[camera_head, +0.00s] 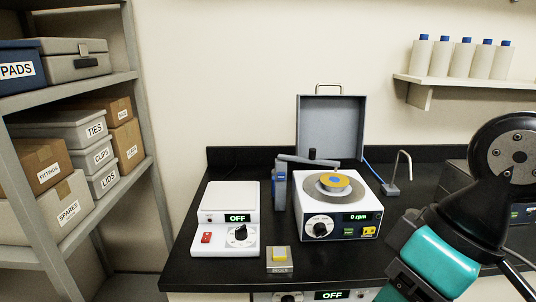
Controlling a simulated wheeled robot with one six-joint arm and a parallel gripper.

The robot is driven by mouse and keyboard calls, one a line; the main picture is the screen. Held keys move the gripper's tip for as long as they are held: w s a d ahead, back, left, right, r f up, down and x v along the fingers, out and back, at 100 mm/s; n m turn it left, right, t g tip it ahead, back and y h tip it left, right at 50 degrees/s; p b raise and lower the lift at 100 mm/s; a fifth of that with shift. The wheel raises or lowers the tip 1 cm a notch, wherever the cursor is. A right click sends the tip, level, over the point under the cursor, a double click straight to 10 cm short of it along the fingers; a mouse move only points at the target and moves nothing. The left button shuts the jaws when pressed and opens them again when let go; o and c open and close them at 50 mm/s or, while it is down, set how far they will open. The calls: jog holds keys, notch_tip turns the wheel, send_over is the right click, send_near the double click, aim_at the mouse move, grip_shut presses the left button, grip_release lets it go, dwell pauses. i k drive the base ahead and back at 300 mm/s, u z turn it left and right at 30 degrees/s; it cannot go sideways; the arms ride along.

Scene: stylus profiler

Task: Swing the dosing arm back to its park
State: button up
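The dosing arm (306,161) is a thin grey bar on top of a blue-grey post (281,190) at the left side of the spinner unit. It reaches right from the post, over the back part of the unit, and a dark knob (312,154) shows on it. The spinner unit (337,205) is white with a dark blue front, a "0 rpm" display and a round grey plate (313,189) with a yellow and blue disc (336,181). Its hinged grey lid stands open behind. My arm fills the lower right, well apart from the dosing arm; my gripper's fingers do not show.
A white hotplate-like box (232,200) reading "OFF" stands left of the post. A bent metal spout (408,165) stands right of the unit. Shelves (150,165) with boxes are at left; bottles (465,57) are above right.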

aim_at(312, 159)
jog(key=u, duration=0.15)
jog(key=i, duration=1.1)
jog(key=z, duration=0.15)
